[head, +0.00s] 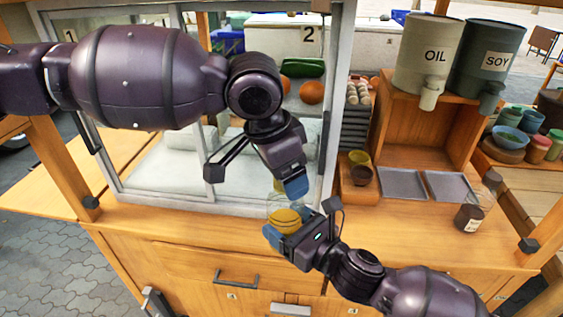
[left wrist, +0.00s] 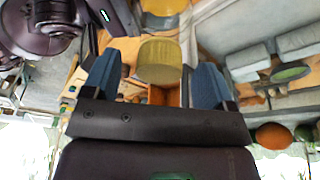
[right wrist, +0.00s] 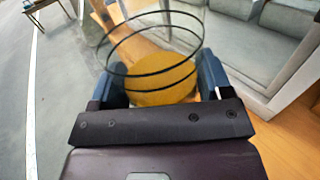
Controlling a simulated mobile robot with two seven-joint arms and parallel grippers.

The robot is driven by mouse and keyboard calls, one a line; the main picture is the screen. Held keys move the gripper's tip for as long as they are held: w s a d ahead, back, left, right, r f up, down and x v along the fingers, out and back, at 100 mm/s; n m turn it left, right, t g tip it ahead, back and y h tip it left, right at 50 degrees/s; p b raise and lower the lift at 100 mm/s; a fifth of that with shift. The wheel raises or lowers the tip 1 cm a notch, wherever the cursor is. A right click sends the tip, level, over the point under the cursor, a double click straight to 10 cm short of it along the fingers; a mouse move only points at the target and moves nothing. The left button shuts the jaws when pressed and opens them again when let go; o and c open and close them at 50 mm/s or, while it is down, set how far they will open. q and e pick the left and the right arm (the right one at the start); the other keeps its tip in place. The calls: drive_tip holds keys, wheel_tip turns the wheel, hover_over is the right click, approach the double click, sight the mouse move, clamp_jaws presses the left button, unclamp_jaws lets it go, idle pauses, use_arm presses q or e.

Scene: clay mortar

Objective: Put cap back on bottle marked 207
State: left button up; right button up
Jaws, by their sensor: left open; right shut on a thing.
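A clear glass bottle (head: 286,217) with yellow contents is held above the front of the counter in the head view. My right gripper (head: 291,228) is shut on it. In the right wrist view the bottle (right wrist: 160,80) shows dark rings and a yellow mass between the fingers. An olive-yellow cylinder (left wrist: 160,60), apparently the cap, shows between the spread fingers of my left gripper (left wrist: 155,85), with gaps on both sides. In the head view the cap (head: 279,186) is partly hidden beside the left fingertip, just above the bottle; I cannot tell if they touch. No 207 marking is readable.
The glass case (head: 150,165) stands close behind the grippers. A dark-filled labelled jar (head: 469,217) stands on the right of the counter, near two metal trays (head: 402,184). The counter between bottle and trays is clear.

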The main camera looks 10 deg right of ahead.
use_arm(q)
drive_tip(key=shift+c, duration=0.4)
drive_tip(key=c, duration=1)
drive_tip(key=shift+c, duration=0.2)
drive_tip(key=o, duration=1.1)
drive_tip(key=v, duration=1.2)
